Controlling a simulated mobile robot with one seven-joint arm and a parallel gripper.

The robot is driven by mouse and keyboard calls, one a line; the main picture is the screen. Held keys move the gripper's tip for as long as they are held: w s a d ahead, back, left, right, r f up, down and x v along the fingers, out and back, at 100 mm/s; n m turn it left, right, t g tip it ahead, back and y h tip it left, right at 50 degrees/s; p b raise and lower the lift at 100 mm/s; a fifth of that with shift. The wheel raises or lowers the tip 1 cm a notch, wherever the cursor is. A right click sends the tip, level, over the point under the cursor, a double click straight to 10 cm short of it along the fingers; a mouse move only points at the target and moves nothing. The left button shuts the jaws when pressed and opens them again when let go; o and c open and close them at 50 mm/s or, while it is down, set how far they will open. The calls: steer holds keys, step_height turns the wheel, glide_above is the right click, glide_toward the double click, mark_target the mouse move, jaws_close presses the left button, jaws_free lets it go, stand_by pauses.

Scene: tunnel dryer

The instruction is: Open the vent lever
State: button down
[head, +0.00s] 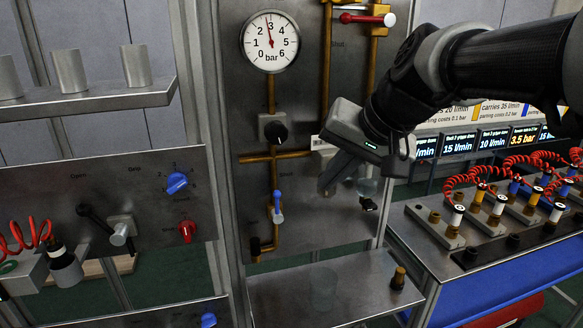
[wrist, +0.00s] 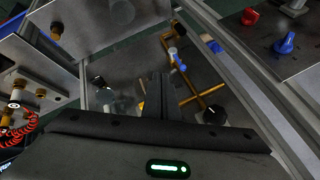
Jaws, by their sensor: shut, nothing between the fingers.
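No label reading "vent" is legible. A small blue lever (head: 277,205) hangs upright on the brass pipe low on the grey panel (head: 310,222); it also shows in the wrist view (wrist: 180,64). A red lever (head: 368,19) lies roughly level at the panel's top, by a brass pipe and a "Shut" mark. My gripper (head: 326,184) is in front of the panel, right of the blue lever and apart from it, pointing down-left. Its fingers (wrist: 160,88) are shut and empty in the wrist view. My gripper and arm hide part of the panel's right side.
A pressure gauge (head: 270,41) reads near 3 bar. A black knob (head: 276,131) sits below it. A metal shelf (head: 335,280) juts out below. A left panel (head: 60,200) carries blue and red knobs. A bench with red coiled hoses (head: 480,175) stands right.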

glide_toward(277, 206)
steer(key=w+f, duration=0.3)
steer(key=f, duration=0.2)
steer(key=shift+w+a+r, duration=0.15)
steer(key=shift+w+a, duration=0.05)
steer(key=shift+a, duration=0.1)
stand_by(0.6)
steer(key=shift+r, duration=0.1)
